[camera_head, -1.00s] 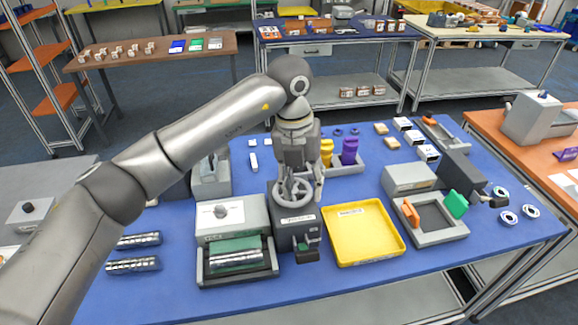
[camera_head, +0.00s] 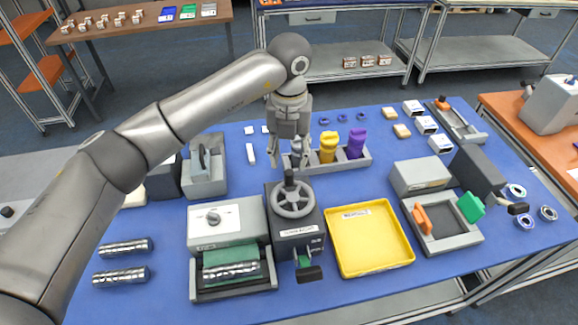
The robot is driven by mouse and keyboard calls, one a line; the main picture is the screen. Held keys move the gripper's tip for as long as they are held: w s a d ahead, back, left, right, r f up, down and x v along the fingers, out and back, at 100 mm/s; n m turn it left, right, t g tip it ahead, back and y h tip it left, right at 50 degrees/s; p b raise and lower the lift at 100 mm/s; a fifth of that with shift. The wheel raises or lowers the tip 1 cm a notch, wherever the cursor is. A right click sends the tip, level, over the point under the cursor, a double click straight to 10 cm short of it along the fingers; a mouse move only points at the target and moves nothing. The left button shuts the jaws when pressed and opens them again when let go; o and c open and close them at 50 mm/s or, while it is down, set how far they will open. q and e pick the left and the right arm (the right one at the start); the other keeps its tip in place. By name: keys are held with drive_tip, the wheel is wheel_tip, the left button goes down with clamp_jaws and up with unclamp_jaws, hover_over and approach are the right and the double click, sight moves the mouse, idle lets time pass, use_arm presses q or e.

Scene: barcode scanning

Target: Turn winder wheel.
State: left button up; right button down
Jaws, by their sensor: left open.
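The grey winder wheel (camera_head: 293,199) lies on top of a dark labelled winder box (camera_head: 296,243) near the middle of the blue table. A dark upright knob (camera_head: 289,178) stands at the wheel's far side. My left gripper (camera_head: 290,163) points down and is open, just beyond the wheel in the picture and apparently above it, clear of the rim. A dark purple thing shows partly behind its fingers; the fingers do not seem shut on it. My right gripper is out of view.
A yellow tray (camera_head: 346,272) stands right of the winder. A holder with a yellow bottle (camera_head: 328,147) and a purple bottle (camera_head: 356,143) stands behind.

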sight(289, 171)
use_arm(q)
wheel_tip(289, 171, down, 5)
drive_tip(key=shift+r+p, duration=0.1)
drive_tip(key=shift+p, duration=0.8)
drive_tip(key=shift+w+f+p, duration=0.2)
drive_tip(key=shift+f+p, duration=0.1)
drive_tip(key=shift+f, duration=0.85)
drive_tip(key=shift+s, duration=0.1)
drive_tip(key=c, duration=0.4)
clamp_jaws()
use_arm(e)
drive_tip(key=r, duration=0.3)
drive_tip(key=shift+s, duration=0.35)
